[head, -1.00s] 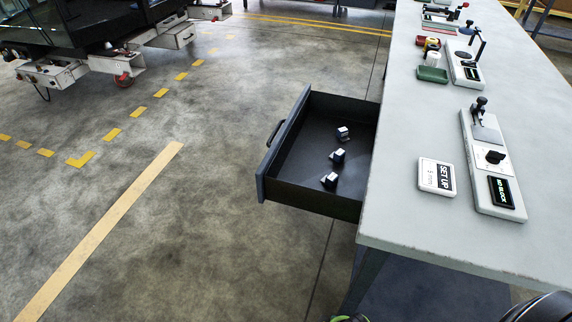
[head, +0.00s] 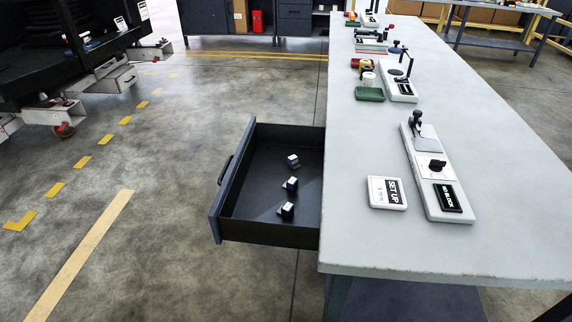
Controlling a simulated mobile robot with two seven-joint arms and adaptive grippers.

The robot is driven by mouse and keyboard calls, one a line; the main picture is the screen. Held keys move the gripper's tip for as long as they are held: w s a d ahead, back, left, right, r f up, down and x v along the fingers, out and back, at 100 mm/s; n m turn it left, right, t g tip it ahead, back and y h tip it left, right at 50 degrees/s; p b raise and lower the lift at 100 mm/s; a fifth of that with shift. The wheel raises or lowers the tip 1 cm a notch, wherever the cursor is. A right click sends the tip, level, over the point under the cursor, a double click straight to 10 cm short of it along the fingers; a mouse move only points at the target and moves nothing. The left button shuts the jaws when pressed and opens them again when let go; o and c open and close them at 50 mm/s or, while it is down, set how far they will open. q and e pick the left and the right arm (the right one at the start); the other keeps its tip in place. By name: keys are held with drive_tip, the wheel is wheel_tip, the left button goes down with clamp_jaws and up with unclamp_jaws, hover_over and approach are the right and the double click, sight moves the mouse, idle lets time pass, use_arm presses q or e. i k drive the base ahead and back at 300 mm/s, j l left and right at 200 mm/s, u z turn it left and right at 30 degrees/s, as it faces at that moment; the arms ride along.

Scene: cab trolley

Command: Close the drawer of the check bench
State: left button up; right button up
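The check bench (head: 480,180) is a long pale grey table running away from me on the right. Its dark drawer (head: 230,215) is pulled out to the left from under the bench top. A dark handle (head: 224,169) is on the drawer's left front face. Several small dark blocks with white tops lie inside, one of them here (head: 290,184). Neither of my grippers shows in the head view. A dark shape at the bottom right corner is too cut off to identify.
A white "SET UP" sign (head: 387,193) and a gauge device (head: 432,170) stand on the bench top near its front. A dark trolley (head: 75,55) stands at the upper left. The floor left of the drawer is clear.

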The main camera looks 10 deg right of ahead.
sight(245, 206)
drive_tip(key=i+j+z, duration=0.2)
drive_tip(key=j, duration=0.15)
drive_tip(key=i+j+z, duration=0.25)
drive_tip(key=j+z, duration=0.2)
drive_tip(key=j, duration=0.3)
drive_tip(key=i+j+z, duration=0.2)
drive_tip(key=j, duration=0.2)
drive_tip(key=j+z, duration=0.25)
drive_tip(key=j, duration=0.15)
drive_tip(key=k, duration=0.05)
